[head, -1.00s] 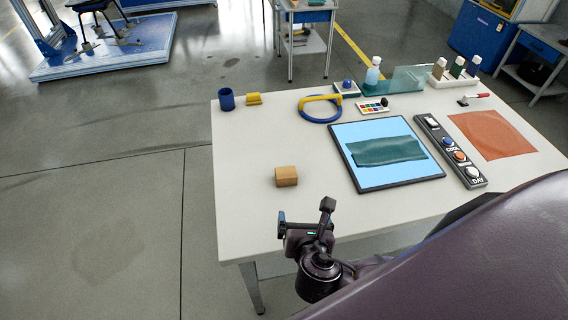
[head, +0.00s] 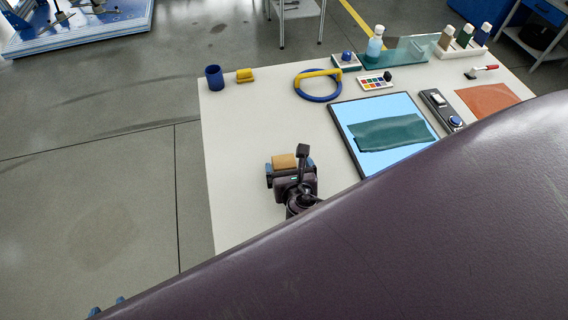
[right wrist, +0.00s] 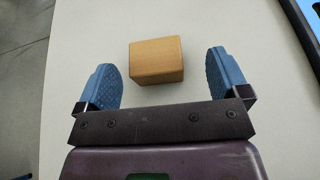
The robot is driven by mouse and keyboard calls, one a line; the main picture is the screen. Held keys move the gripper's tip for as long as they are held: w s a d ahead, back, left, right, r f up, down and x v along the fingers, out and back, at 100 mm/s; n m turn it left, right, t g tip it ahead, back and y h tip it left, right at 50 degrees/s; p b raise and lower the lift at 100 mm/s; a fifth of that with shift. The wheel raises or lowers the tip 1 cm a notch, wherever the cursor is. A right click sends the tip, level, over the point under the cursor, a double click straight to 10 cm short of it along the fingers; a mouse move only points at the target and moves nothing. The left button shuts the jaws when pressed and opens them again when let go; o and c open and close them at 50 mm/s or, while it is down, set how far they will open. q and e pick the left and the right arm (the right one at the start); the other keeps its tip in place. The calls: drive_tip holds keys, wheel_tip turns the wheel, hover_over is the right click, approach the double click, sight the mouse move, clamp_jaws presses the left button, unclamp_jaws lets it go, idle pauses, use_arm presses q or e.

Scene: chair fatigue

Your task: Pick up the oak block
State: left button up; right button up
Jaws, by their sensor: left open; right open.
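The oak block (head: 284,161) is a small light-brown wooden block on the left part of the white table. In the right wrist view the oak block (right wrist: 156,60) lies ahead of my right gripper, partly between its two blue fingers, with gaps on both sides. My right gripper (head: 290,166) is open and empty at the block, and hides its near side in the head view. I cannot tell how far the fingers are above the tabletop. My left gripper (head: 107,307) shows only as blue fingertips at the bottom left edge, away from the table; it is open.
A blue cup (head: 214,78), a yellow piece (head: 245,75) and a blue-yellow ring (head: 318,86) stand at the back of the white table (head: 240,130). A blue panel with a green sheet (head: 390,134) lies to the right. The table's left side is mostly clear.

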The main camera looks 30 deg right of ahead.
sight(285, 165)
drive_tip(key=shift+a+f+x, duration=0.1)
drive_tip(key=shift+a+x, duration=0.1)
drive_tip(key=shift+x, duration=1.1)
drive_tip(key=shift+a+f+x, duration=0.15)
drive_tip(key=shift+a+x, duration=0.05)
drive_tip(key=shift+x, duration=1.05)
drive_tip(key=shift+c, duration=0.4)
drive_tip(key=c, duration=0.9)
